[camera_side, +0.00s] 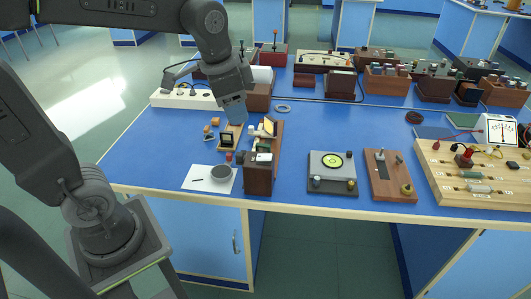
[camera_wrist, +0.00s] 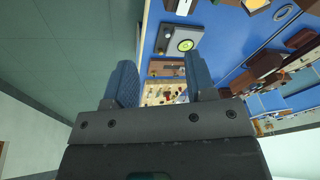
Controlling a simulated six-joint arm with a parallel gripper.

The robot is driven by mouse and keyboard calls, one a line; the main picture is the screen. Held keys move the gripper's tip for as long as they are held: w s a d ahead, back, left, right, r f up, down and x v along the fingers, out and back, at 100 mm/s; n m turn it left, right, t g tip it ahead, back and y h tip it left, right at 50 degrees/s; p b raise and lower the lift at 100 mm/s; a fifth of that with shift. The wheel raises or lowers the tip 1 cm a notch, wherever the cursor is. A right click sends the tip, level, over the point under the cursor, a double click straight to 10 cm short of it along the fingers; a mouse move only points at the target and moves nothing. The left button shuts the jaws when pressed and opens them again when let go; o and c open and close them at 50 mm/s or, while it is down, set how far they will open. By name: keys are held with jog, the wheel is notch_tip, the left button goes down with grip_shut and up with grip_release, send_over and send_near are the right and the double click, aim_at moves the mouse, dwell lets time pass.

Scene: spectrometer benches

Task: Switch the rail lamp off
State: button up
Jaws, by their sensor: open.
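A brown wooden rail assembly (camera_side: 258,178) stands at the front of the blue bench, with small fittings on top, among them a pale yellow piece (camera_side: 268,127). I cannot tell for sure which fitting is the rail lamp, or its switch state. My gripper (camera_side: 235,112) points down just above and left of the assembly's far end, over a small wooden stand with a dark frame (camera_side: 228,138). In the wrist view my gripper (camera_wrist: 160,78) is open, with nothing between its blue fingers.
A grey plate with a yellow-green disc (camera_side: 332,172), a wooden board with a brass knob (camera_side: 391,176) and a large pale board (camera_side: 475,175) lie to the right. Wooden boxes (camera_side: 387,84) line the back.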

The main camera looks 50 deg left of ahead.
aim_at(265, 156)
jog(key=w+a+f+m+g, duration=0.35)
jog(key=w+f, duration=0.25)
jog(key=w, duration=0.4)
jog(key=shift+m+t, duration=0.35)
jog(key=shift+m, duration=0.1)
notch_tip(265, 156, down, 13)
jog(key=shift+f, duration=0.15)
